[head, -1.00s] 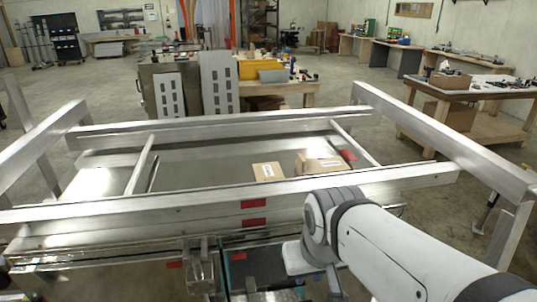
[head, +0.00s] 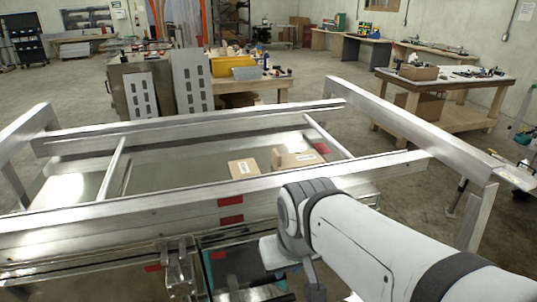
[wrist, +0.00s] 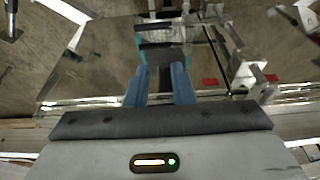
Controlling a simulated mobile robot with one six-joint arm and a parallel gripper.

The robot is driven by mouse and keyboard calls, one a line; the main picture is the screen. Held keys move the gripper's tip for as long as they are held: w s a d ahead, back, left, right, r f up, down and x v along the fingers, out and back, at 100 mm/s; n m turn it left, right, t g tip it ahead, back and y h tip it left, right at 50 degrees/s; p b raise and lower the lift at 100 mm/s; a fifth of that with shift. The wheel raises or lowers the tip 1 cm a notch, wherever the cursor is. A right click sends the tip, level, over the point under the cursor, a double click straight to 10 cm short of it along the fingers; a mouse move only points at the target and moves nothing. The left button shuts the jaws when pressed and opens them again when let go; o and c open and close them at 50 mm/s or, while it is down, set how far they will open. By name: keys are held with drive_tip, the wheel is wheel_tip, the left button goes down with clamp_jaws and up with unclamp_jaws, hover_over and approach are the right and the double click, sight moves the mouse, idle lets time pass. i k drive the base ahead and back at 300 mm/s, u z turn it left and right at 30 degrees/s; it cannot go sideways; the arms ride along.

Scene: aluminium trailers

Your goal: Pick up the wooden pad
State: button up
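In the head view my gripper is hidden behind my white arm, which reaches to the near rail of the aluminium trailer (head: 150,212).
Metal latch parts (head: 178,265) hang at the near edge. Behind stand slotted metal plates (head: 192,82), a yellow bin (head: 233,66) and a workbench (head: 445,85). Open concrete floor lies around the trailer.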

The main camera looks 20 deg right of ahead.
sight(280, 163)
drive_tip(key=z, duration=0.05)
drive_tip(key=k, duration=0.55)
drive_tip(key=u, duration=2.4)
drive_tip(key=k, duration=1.15)
drive_tip(key=z, duration=1.95)
drive_tip(key=i, duration=1)
